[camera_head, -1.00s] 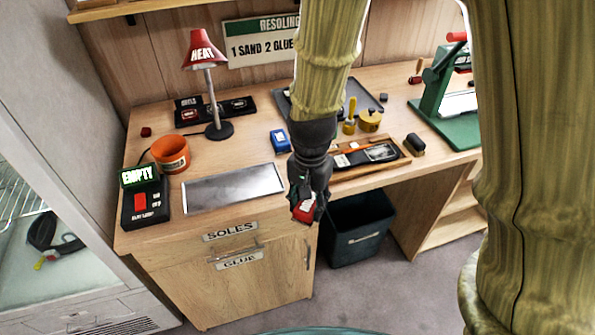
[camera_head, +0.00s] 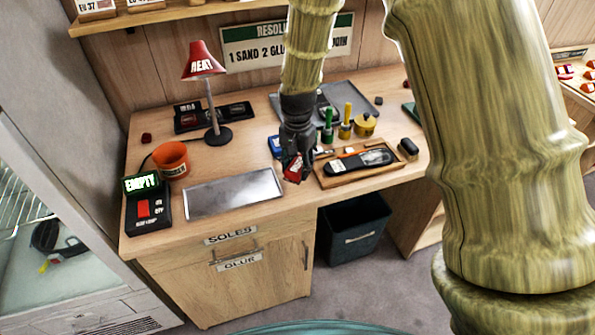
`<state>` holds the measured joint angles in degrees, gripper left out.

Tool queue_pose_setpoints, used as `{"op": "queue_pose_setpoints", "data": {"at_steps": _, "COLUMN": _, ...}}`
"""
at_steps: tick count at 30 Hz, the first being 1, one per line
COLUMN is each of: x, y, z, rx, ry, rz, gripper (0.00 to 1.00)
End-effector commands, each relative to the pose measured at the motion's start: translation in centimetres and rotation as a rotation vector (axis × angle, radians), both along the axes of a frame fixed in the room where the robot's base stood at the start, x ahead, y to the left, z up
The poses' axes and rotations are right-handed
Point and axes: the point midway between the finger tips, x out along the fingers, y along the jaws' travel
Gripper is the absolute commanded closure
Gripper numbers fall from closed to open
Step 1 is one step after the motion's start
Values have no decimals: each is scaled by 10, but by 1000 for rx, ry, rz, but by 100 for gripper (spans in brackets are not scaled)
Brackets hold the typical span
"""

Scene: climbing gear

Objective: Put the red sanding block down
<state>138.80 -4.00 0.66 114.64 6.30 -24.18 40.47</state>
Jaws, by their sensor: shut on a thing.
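My gripper (camera_head: 297,178) points down over the front part of the workbench, between the metal plate and the wooden tray. It is shut on the red sanding block (camera_head: 293,168), which shows as a small red piece with a pale mark between the dark fingers. Part of the block is hidden by the fingers. I cannot tell exactly how high the block is above the bench top (camera_head: 305,200). A blue item (camera_head: 275,146) sits just behind and left of the gripper, partly hidden.
The metal plate (camera_head: 234,192) lies left of the gripper. The wooden tray (camera_head: 340,183) with a dark sole lies right. Green and yellow tools stand behind it. An orange pot (camera_head: 171,159), a red lamp (camera_head: 203,66) and an EMPTY-sign box (camera_head: 147,205) stand left. A dark bin (camera_head: 353,229) is below.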

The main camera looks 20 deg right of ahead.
Motion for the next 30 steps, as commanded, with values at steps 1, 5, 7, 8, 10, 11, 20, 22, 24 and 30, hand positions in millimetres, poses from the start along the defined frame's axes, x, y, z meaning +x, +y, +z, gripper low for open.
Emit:
{"op": "queue_pose_setpoints", "data": {"at_steps": 1, "x": 0, "y": 0, "z": -1, "rx": 0, "ry": 1, "rz": 0, "gripper": 78}}
{"op": "queue_pose_setpoints", "data": {"at_steps": 5, "x": 0, "y": 0, "z": -8, "rx": 0, "ry": 3, "rz": 1, "gripper": 78}}
{"op": "queue_pose_setpoints", "data": {"at_steps": 7, "x": 0, "y": 0, "z": -14, "rx": 1, "ry": 2, "rz": 1, "gripper": 78}}
{"op": "queue_pose_setpoints", "data": {"at_steps": 8, "x": -1, "y": 0, "z": -17, "rx": 0, "ry": 3, "rz": 1, "gripper": 78}}
{"op": "queue_pose_setpoints", "data": {"at_steps": 10, "x": 0, "y": 0, "z": -24, "rx": 0, "ry": 3, "rz": 1, "gripper": 78}}
{"op": "queue_pose_setpoints", "data": {"at_steps": 11, "x": 0, "y": 0, "z": -27, "rx": 0, "ry": 1, "rz": 1, "gripper": 78}}
{"op": "queue_pose_setpoints", "data": {"at_steps": 20, "x": 0, "y": 0, "z": -35, "rx": 0, "ry": 0, "rz": 1, "gripper": 78}}
{"op": "queue_pose_setpoints", "data": {"at_steps": 22, "x": 0, "y": 0, "z": -35, "rx": 0, "ry": 0, "rz": 1, "gripper": 78}}
{"op": "queue_pose_setpoints", "data": {"at_steps": 24, "x": 0, "y": 0, "z": -37, "rx": 0, "ry": 0, "rz": 1, "gripper": 78}}
{"op": "queue_pose_setpoints", "data": {"at_steps": 30, "x": 0, "y": 0, "z": -38, "rx": 0, "ry": 0, "rz": 1, "gripper": 37}}
